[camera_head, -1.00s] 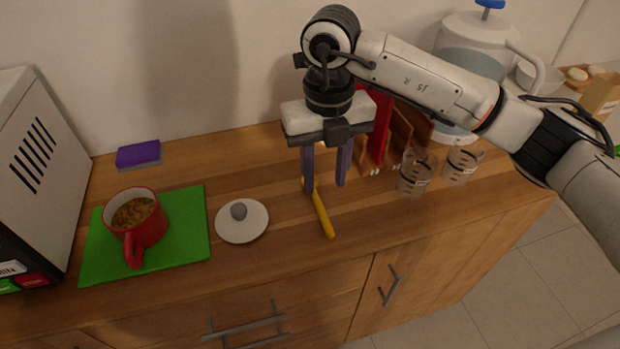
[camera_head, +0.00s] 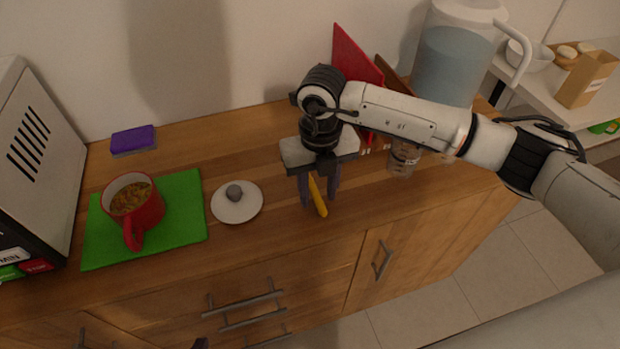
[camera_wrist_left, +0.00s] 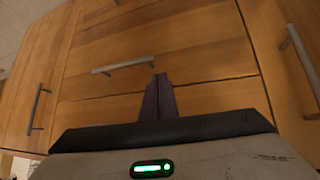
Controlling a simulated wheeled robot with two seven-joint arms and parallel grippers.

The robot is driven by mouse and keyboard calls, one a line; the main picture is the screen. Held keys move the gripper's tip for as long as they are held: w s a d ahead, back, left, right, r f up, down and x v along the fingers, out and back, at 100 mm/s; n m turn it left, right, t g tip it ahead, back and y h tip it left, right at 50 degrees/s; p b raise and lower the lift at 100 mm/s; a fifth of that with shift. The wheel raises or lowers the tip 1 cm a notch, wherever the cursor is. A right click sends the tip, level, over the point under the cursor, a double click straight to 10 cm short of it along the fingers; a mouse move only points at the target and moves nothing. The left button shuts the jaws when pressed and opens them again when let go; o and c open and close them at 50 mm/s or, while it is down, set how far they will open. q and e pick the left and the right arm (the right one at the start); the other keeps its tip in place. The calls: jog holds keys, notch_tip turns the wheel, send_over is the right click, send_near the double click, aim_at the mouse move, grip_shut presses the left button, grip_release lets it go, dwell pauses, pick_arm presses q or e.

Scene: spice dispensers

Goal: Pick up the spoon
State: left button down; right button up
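The spoon (camera_head: 319,200) shows as a slim yellow handle on the wooden counter in the head view. My right gripper (camera_head: 320,204) points down over it, with one finger on each side of the yellow handle. Its fingers are apart, and I see no clear contact with the handle. The upper end of the spoon is hidden behind the gripper. My left gripper (camera_wrist_left: 158,96) has its fingers together, with nothing between them, in front of the drawer fronts in the left wrist view. A dark tip, likely of it, shows at the head view's bottom edge.
A white lid (camera_head: 237,207) lies left of the spoon. A red mug (camera_head: 146,215) stands on a green mat (camera_head: 190,232). Clear cups (camera_head: 402,163), a red board (camera_head: 352,62) and a water pitcher (camera_head: 447,62) stand behind and right, partly hidden by my arm.

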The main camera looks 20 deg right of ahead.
grip_shut()
